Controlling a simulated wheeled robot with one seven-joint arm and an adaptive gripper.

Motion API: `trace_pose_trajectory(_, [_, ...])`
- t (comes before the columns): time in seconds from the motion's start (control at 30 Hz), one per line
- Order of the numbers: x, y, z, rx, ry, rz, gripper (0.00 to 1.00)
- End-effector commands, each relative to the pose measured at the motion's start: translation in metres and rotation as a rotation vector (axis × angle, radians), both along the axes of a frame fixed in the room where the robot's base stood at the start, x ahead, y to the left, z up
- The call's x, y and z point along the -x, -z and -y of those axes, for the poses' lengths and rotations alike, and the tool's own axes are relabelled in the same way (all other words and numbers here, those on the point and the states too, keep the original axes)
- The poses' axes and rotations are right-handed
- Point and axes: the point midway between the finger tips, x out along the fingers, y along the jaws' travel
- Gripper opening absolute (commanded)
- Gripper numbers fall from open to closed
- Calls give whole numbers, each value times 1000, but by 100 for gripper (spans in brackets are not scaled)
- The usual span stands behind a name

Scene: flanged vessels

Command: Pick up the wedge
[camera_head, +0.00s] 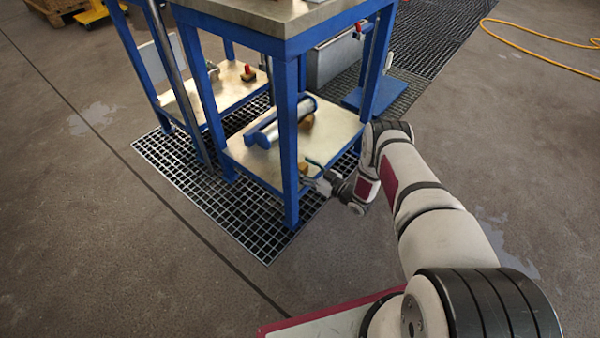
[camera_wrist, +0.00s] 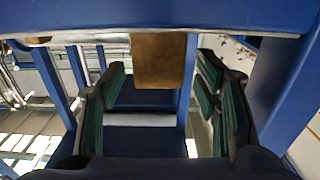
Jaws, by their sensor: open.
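The wedge (camera_wrist: 158,60) shows as a brown wooden block in the wrist view, at the upper middle against a blue edge. In the head view a small brown block, which looks like the wedge (camera_head: 304,168), lies at the near right end of the lower shelf (camera_head: 254,166), partly hidden by my gripper. My gripper (camera_wrist: 162,72) is open, with one dark green-padded finger on each side of the wedge and a visible gap to each. In the head view my gripper (camera_head: 312,174) reaches in at the shelf's edge, beside a blue leg.
Blue table legs (camera_head: 288,150) frame the shelf closely. The metal tabletop (camera_head: 270,14) is above. Open floor (camera_head: 120,250) lies in front, past the grating (camera_head: 255,228).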

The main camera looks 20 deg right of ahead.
Motion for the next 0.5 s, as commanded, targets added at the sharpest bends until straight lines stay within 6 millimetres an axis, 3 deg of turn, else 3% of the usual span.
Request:
trace_pose_trajectory(0.1, [-11,0,-7,1,-1,4,57])
trace_pose_trajectory(0.33, [-12,-1,-7,1,0,2,54])
trace_pose_trajectory(0.5, [-12,-1,-7,0,0,1,16])
